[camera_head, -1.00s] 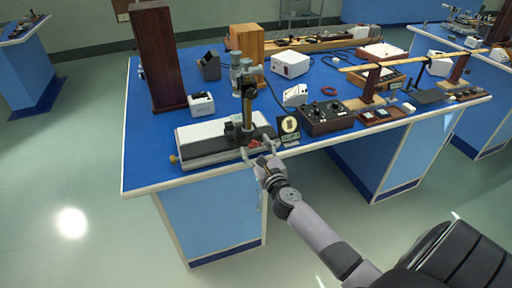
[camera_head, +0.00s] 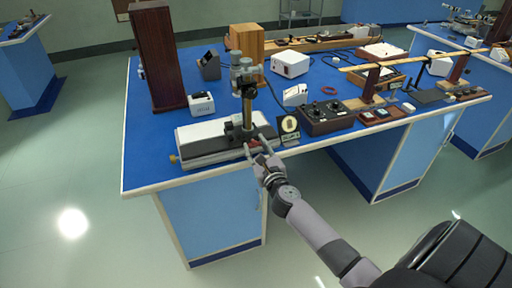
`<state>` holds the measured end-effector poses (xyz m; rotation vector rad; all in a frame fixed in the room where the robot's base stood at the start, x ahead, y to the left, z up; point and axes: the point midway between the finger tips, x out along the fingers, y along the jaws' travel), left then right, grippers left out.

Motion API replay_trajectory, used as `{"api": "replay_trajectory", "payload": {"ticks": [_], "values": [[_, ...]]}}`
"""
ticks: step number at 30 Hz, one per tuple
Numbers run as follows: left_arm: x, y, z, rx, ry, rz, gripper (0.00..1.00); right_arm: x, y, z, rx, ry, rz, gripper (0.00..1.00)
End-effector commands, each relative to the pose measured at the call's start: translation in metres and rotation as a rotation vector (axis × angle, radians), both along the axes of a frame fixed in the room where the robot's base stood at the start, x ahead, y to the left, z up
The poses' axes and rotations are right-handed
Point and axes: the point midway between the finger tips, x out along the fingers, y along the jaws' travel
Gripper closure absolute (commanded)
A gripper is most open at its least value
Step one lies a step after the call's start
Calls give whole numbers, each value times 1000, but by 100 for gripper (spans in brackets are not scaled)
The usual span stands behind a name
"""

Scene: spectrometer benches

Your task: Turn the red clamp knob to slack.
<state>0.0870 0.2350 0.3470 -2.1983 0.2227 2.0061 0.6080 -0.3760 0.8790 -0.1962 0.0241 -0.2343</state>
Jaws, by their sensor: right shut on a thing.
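The red clamp knob (camera_head: 254,144) is small and shows at the front of the instrument base, at the foot of the brass and grey upright (camera_head: 247,105). My right gripper (camera_head: 258,149) reaches in from the front right with its fingertips around the knob, shut on it. The fingers partly hide the knob, and its turned position is too small to read. The instrument's white and black base (camera_head: 205,143) lies along the front of the blue bench. My left gripper is not in view.
A dark control box (camera_head: 326,117) is farther right. A tall dark wooden block (camera_head: 160,60) and a small white device (camera_head: 201,103) stand behind the base. The floor in front is clear.

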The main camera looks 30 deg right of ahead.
Motion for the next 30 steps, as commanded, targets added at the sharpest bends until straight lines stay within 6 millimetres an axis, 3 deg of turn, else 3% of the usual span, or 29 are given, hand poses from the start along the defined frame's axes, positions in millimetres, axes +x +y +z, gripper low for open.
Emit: {"api": "replay_trajectory", "payload": {"ticks": [3,14,30], "values": [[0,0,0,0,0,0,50,0,0,0,0,0,-1,93],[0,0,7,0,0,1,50,0,0,2,-62,16,-1,94],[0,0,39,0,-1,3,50,0,0,3,-495,119,-1,94]]}}
